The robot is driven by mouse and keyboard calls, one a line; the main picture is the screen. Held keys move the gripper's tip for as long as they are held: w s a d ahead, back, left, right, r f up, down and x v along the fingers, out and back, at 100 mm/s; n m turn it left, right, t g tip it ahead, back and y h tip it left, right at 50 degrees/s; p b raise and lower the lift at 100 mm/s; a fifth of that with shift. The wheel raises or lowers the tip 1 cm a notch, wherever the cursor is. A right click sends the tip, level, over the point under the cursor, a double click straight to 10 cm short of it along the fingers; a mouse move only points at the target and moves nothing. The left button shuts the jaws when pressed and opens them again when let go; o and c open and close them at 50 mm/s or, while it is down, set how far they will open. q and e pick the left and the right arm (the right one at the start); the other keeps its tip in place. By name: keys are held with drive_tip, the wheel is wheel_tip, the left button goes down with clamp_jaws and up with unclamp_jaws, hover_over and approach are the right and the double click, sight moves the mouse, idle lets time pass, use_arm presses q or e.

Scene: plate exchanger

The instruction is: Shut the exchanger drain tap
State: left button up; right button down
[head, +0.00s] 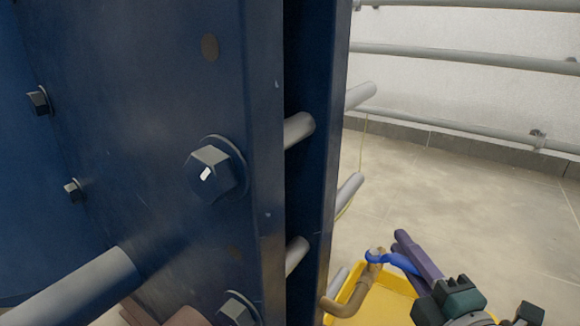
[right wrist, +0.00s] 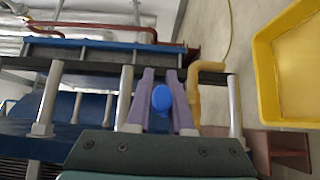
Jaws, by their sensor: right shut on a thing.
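The drain tap (head: 350,293) is a brass-coloured bent pipe low beside the blue exchanger frame. Its blue lever (head: 385,258) sticks out to the right from the tap's top end. My right gripper (head: 412,257), with purple fingers, is shut on this lever. In the right wrist view the blue lever (right wrist: 161,98) sits between the two fingers of the gripper (right wrist: 160,76), and the brass elbow (right wrist: 208,69) is just right of them. The gripper hides part of the lever's outer end. My left gripper is not in view.
The tall blue exchanger frame (head: 150,130) with large bolts and grey tie rods (head: 300,130) fills the left. A yellow tray (head: 385,306) lies below the tap. Grey pipes (head: 460,57) run along the back wall. The floor (head: 470,190) at right is clear.

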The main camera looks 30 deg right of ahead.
drive_tip(key=shift+r, duration=0.1)
drive_tip(key=c, duration=0.8)
unclamp_jaws()
drive_tip(key=p+v, duration=0.3)
drive_tip(key=v, duration=0.7)
